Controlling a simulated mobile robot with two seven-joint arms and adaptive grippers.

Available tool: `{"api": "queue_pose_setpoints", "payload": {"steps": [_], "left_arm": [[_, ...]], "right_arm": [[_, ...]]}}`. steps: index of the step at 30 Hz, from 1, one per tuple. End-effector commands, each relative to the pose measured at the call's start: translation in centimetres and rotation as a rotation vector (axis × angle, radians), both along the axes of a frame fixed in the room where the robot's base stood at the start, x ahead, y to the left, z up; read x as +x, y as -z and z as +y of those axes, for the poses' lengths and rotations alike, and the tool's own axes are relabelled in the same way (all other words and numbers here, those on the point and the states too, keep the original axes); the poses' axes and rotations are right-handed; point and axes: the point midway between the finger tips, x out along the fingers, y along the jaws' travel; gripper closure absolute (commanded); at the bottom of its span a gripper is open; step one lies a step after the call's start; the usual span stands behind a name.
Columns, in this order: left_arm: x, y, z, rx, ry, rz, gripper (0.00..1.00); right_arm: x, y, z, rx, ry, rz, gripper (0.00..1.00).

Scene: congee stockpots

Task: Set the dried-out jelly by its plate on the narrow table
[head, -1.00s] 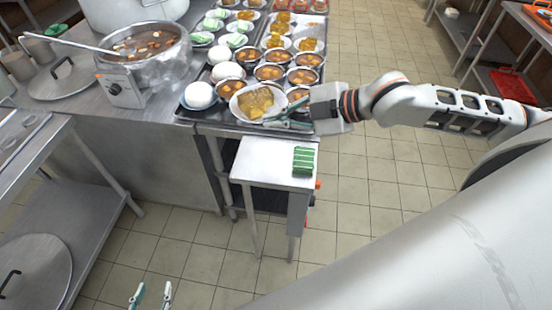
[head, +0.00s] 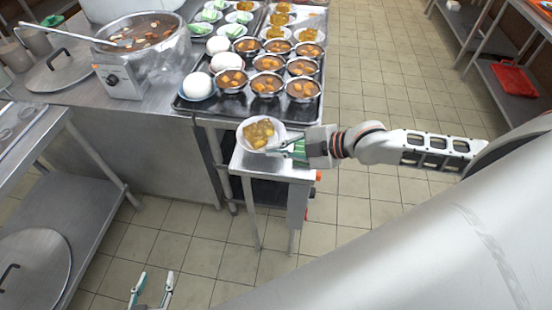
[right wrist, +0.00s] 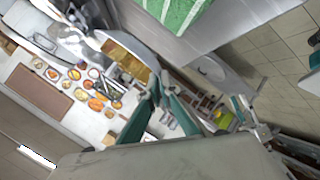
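The dried-out jelly, yellow-brown pieces (head: 260,134), lies on a white plate (head: 246,142); jelly (right wrist: 124,60) and plate (right wrist: 143,51) also show in the right wrist view. My right gripper (head: 286,149) is shut on the plate's right rim, its teal fingers (right wrist: 160,98) showing at the edge. The plate is over the back of the narrow table (head: 262,169); I cannot tell whether it touches the top. A green-and-white striped item (head: 300,149) lies on that table, partly hidden by the gripper. My left gripper (head: 152,288) is open and empty at the bottom of the head view.
Behind the narrow table, a dark tray (head: 236,109) on the counter holds bowls of orange pieces, white round buns and small dishes. A steel pot (head: 145,58) with a ladle stands at left. The front of the narrow table is bare.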

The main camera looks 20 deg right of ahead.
Motion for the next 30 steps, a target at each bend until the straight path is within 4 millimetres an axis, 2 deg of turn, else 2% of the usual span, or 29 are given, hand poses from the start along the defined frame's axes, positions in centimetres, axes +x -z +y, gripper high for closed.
{"api": "queue_pose_setpoints", "payload": {"steps": [7, 20, 23, 30], "left_arm": [[0.0, 0.5, 0.1, 0.002, 0.0, 0.0, 0.6], [0.0, 0.8, 0.2, 0.004, 0.0, 0.004, 0.6], [0.0, 0.8, 0.2, 0.004, 0.0, 0.004, 0.6], [0.0, 0.7, 0.2, 0.003, 0.0, 0.003, 0.6]], "right_arm": [[0.0, 3.5, 0.0, 0.002, 0.001, 0.003, 1.0], [0.0, 4.1, 0.0, 0.0, 0.0, 0.0, 1.0], [-0.1, 4.2, 0.0, -0.001, 0.0, 0.002, 0.79], [-0.1, 4.2, 0.0, -0.002, 0.0, 0.003, 0.79]]}}
